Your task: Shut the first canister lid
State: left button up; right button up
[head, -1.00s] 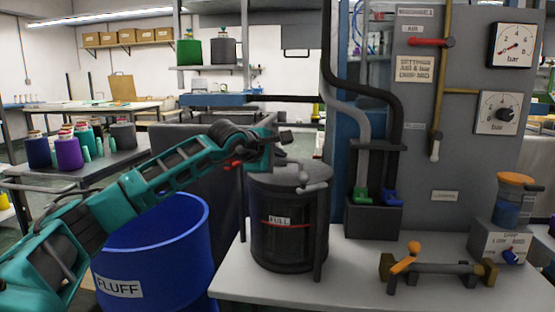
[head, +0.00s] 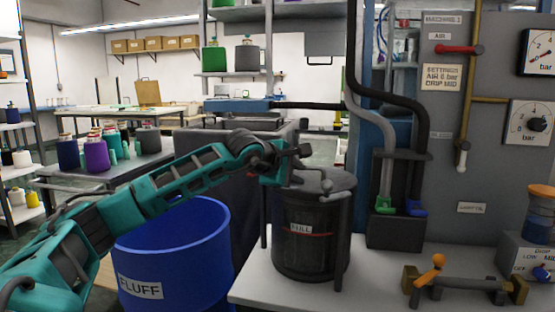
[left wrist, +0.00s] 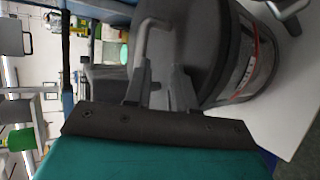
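The dark canister (head: 303,240) with a "FULL" label and a red line stands at the left of the bench. Its grey lid (head: 335,182) lies about level on top, with a bent grey handle at its rim. My left gripper (head: 304,160) is at the lid's far left edge, just above it. In the left wrist view, the two fingers (left wrist: 158,82) are apart beside the lid (left wrist: 205,35). A bent grey bar (left wrist: 150,38) shows just beyond the fingertips; I cannot tell if they touch it. My right gripper is not in view.
A blue "FLUFF" bin (head: 180,255) stands left of the bench (head: 375,290). A pipe with an orange-handled valve (head: 465,285) is at the right front. A gauge panel (head: 480,180) rises behind.

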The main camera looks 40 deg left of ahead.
pick_arm(q)
jog(key=v, duration=1)
jog(key=shift+r, duration=0.5)
jog(key=shift+s, duration=0.15)
